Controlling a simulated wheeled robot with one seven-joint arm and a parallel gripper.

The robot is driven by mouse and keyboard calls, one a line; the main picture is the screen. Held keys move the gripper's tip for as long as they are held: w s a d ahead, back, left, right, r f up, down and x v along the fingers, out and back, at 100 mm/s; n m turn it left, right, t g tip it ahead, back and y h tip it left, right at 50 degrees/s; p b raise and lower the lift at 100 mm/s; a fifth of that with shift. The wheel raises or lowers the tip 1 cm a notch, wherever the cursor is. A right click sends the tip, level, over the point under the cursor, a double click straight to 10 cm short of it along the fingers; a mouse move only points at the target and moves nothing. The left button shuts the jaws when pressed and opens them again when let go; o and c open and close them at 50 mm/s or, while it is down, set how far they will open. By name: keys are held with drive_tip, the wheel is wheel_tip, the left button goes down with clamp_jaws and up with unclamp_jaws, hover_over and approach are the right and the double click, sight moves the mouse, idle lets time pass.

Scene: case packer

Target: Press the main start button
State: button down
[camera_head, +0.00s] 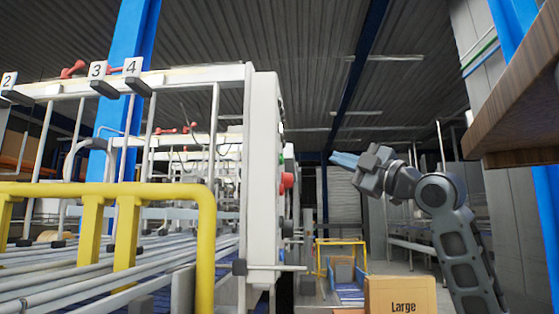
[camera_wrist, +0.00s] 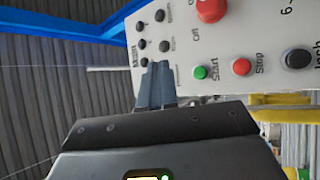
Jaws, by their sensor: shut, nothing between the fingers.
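The green button (camera_wrist: 200,73), labelled Start, sits on the white control panel (camera_wrist: 225,50) in the wrist view, beside a red Stop button (camera_wrist: 242,67). My gripper (camera_wrist: 158,68) is shut and empty. Its fingertips appear left of the green button, in front of the panel's edge near small black knobs (camera_wrist: 142,45). I cannot tell how far they are from the panel's surface. In the head view my gripper (camera_head: 333,158) points left towards the panel's side face, with a visible gap to the red knob (camera_head: 287,181).
A large red knob (camera_wrist: 211,10) marked Off and a black button (camera_wrist: 298,58) are also on the panel. In the head view a yellow rail (camera_head: 206,240) stands at left, a cardboard box (camera_head: 400,295) below my arm, and a wooden shelf (camera_head: 520,105) at upper right.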

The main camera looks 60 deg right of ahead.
sight(281, 159)
drive_tip(key=shift+w, duration=0.15)
drive_tip(key=w+a+p, duration=0.3)
drive_tip(key=w, duration=0.4)
drive_tip(key=shift+w+a, duration=0.15)
drive_tip(key=shift+w, duration=0.25)
drive_tip(key=shift+w, duration=0.1)
idle(1.7)
drive_tip(key=shift+w+a, duration=0.15)
drive_tip(key=shift+w, duration=0.1)
